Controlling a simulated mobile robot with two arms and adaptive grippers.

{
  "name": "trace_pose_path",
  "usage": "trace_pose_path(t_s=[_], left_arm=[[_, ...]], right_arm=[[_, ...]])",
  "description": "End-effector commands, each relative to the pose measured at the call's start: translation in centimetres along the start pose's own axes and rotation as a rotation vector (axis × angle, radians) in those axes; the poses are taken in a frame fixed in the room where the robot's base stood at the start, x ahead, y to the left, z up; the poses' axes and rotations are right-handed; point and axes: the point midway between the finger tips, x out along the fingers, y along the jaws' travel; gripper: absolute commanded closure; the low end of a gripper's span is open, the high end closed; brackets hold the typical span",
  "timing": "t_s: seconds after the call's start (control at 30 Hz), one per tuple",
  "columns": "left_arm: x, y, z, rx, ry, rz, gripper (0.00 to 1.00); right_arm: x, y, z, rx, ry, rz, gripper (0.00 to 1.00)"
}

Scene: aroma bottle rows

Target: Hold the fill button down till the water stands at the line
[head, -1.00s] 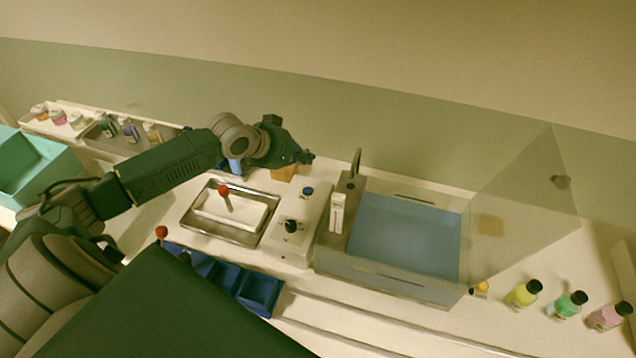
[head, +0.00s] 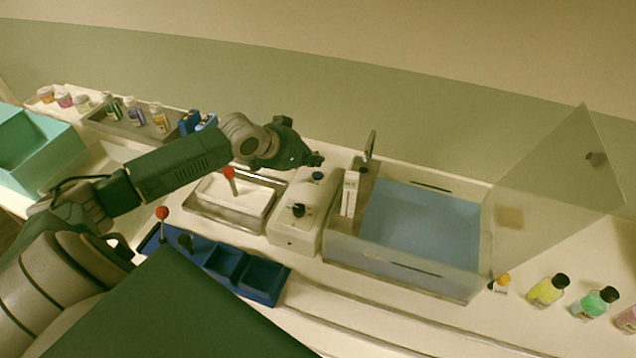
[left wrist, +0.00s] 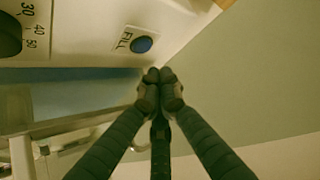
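The blue fill button (head: 318,176) is on top of the white control box (head: 287,228), above a black knob. The left wrist view shows the button (left wrist: 141,44) beside the word FILL. My left gripper (head: 318,159) is just behind the button in the head view. In the left wrist view its fingertips (left wrist: 159,76) are together and empty, apart from the button. The clear-walled basin (head: 404,268) stands right of the box, with blue water (head: 420,225) in it. A white level gauge (head: 349,193) stands at its left side; its line is too small to read. My right gripper is not in view.
The basin's clear lid (head: 550,180) stands raised at the right. A tap (head: 370,145) rises behind the gauge. A steel tray (head: 235,213) is left of the box, and a blue divided bin (head: 222,262) is in front.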

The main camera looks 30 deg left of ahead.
Motion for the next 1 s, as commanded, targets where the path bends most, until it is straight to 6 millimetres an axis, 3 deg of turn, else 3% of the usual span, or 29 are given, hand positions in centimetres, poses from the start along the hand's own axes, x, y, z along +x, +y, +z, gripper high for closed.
trace_pose_path(t_s=[0.17, 0.6, 1.0], left_arm=[[1.1, -0.1, 1.1, 0.0, -0.001, -0.001, 1.0], [1.2, 0.0, 1.2, 0.0, -0.001, 0.0, 1.0], [1.2, 0.0, 1.2, 0.0, -0.001, 0.0, 1.0]], right_arm=[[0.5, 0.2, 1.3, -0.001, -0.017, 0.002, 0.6], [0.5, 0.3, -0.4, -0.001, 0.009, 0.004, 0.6], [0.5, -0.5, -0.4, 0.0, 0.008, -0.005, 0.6]])
